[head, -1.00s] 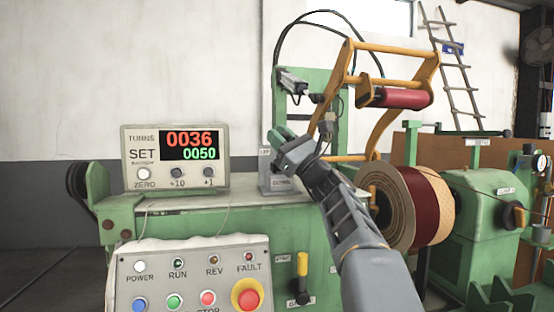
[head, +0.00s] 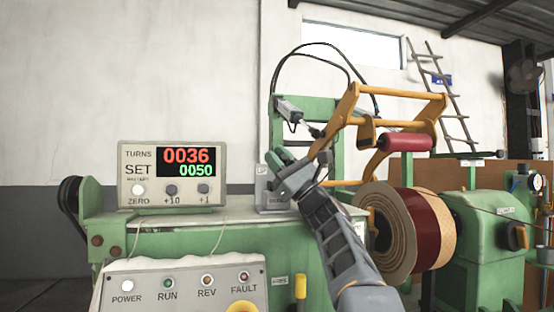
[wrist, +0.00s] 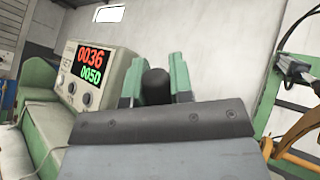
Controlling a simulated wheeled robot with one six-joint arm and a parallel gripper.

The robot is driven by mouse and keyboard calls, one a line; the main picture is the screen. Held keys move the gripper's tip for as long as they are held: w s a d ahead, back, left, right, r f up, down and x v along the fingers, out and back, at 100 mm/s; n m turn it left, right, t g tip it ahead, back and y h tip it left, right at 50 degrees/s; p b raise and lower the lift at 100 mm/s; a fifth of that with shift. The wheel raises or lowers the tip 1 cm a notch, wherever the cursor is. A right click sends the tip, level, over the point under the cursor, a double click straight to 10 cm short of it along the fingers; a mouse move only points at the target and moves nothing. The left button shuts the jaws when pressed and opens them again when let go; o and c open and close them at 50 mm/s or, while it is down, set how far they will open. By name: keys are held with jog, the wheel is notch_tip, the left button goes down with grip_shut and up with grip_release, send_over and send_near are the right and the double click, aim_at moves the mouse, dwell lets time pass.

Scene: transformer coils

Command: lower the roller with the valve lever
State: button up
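The red roller (head: 405,142) hangs on a yellow swing frame (head: 352,103), above and apart from the wound coil (head: 426,232). The grey valve box (head: 271,203) stands on the green machine bed, with an UP label and a partly hidden lower label. My gripper (head: 279,161) is at the top of this box and hides most of the lever in the head view. In the wrist view, the lever's black knob (wrist: 155,86) sits between my green fingers (wrist: 156,80), with little or no gap beside it.
The counter box (head: 172,174) reads 0036 above 0050, left of the valve box. A button panel (head: 185,284) stands in front. The yellow frame and an air cylinder (head: 290,108) are close to the right of my gripper.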

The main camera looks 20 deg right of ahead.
jog(key=o, duration=0.4)
jog(key=shift+o, duration=0.2)
jog(key=shift+s+d+f, duration=0.1)
jog(key=shift+f, duration=0.15)
jog(key=b+v, duration=0.1)
jog(key=v, duration=0.3)
jog(key=shift+s+d+f, duration=0.1)
jog(key=shift+f, duration=0.05)
jog(key=s+d, duration=0.8)
jog(key=s, duration=0.1)
